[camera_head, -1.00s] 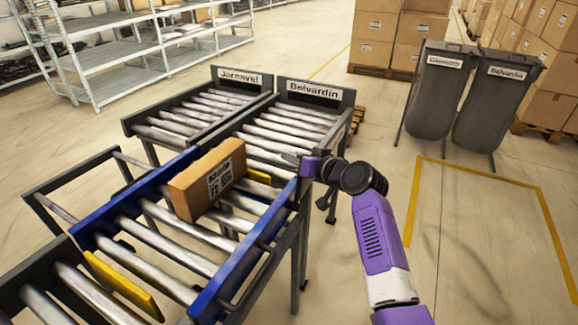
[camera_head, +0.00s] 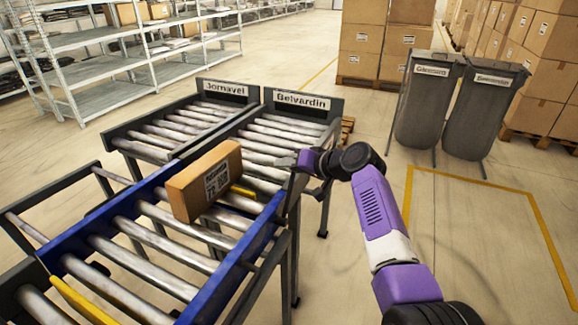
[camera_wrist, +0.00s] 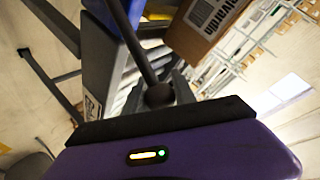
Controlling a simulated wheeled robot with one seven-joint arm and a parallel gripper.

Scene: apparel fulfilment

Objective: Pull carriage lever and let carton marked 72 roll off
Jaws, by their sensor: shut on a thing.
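The brown carton (camera_head: 205,184) sits at the far end of the blue-sided roller carriage (camera_head: 225,278), facing the lane signed Belvardin. Its white label is too blurred to read surely; the carton also shows in the wrist view (camera_wrist: 205,28). My gripper (camera_head: 306,160) is at the carriage's far right corner. In the wrist view a dark lever (camera_wrist: 138,42) with a round knob (camera_wrist: 159,95) reaches into my gripper, which is shut on it. The fingers are mostly hidden. A yellow bar (camera_head: 242,190) shows beside the carton at the far end.
The Belvardin roller lane (camera_head: 270,140) lies beyond the carriage, with the Jornavel lane (camera_head: 175,130) to its left. Another yellow bar (camera_head: 80,300) is at the near end. Two grey bins (camera_head: 425,100) stand at the back right. The floor to the right is clear.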

